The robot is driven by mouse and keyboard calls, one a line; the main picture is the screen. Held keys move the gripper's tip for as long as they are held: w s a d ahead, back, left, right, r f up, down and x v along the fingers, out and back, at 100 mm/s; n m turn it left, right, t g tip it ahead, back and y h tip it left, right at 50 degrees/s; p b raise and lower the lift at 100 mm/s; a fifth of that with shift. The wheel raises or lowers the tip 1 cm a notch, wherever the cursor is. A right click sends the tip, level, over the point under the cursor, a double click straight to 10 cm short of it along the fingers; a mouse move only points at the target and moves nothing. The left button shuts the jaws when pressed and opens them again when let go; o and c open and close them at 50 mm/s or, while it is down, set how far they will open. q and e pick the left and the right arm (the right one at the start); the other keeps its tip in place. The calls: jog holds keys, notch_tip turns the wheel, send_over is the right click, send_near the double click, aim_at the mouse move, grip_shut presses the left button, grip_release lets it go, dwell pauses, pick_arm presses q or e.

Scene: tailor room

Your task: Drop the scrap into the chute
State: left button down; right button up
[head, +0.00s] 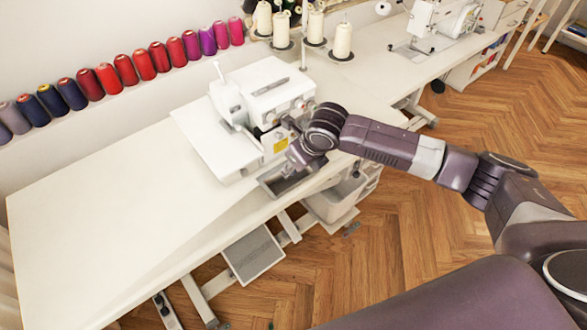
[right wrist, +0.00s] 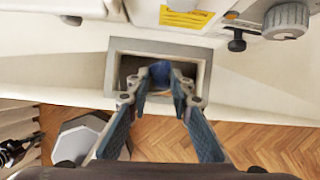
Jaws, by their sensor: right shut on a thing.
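My right gripper (right wrist: 163,88) is shut on a small dark blue scrap (right wrist: 160,71), seen between the fingertips in the right wrist view. Both sit over the opening of the chute (right wrist: 113,68), a grey rectangular frame at the table's front edge. I cannot tell how far above or inside the rim the fingertips are. In the head view the right gripper (head: 294,160) is beside the sewing machine, above the grey chute (head: 275,191); the scrap is too small to make out there. My left gripper is not in view.
The white sewing machine (head: 262,88) stands right behind the chute. The white table (head: 100,215) is clear to the left. A pedal (head: 254,254) and a white bin (head: 335,205) are below. Thread spools (head: 140,67) line the back wall.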

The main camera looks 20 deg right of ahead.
jog(key=o, duration=0.7)
jog(key=shift+r, duration=0.1)
jog(key=v, duration=1.1)
jog(key=shift+s+r, duration=0.25)
jog(key=shift+r, duration=0.1)
jog(key=shift+f, duration=0.1)
